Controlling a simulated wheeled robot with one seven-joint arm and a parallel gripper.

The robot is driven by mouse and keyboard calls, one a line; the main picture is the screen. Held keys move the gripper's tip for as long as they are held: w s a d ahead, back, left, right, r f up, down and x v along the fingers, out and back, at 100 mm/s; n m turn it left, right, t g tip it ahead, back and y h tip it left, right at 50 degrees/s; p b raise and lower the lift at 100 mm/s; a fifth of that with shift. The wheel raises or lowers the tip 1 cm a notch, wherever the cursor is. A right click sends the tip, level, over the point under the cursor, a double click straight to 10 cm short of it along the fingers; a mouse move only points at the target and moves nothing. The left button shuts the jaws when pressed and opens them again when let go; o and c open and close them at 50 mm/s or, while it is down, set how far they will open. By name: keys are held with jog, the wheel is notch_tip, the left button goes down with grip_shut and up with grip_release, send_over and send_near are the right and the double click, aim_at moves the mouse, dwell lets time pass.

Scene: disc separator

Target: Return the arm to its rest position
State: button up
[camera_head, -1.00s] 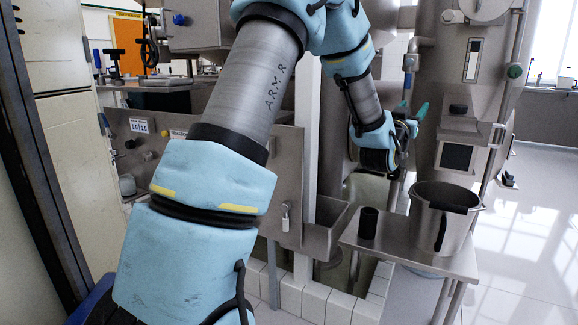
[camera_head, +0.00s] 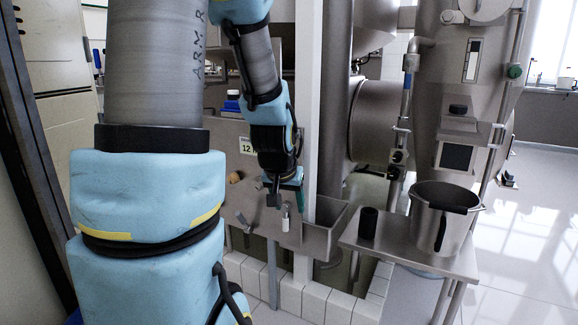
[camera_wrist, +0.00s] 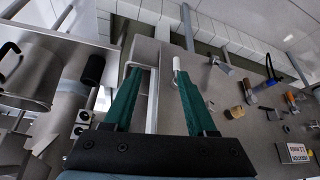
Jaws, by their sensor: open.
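A steel pot (camera_head: 428,235) and a black cup (camera_head: 368,223) stand on a small metal shelf (camera_head: 400,250) to the right. A metal trough (camera_head: 325,240) and a white post (camera_head: 306,100) are close to the gripper. The floor at the far right is clear.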

jog(key=s+a+f+n+g+y, duration=0.15)
jog(key=s+a+g, duration=0.35)
jog(key=s, duration=0.5)
notch_tip(320, 180, up, 30)
jog(key=s+a+t+p, duration=0.1)
jog(key=p, duration=2.9)
jog(key=shift+a+f, duration=0.25)
jog(key=shift+a, duration=0.05)
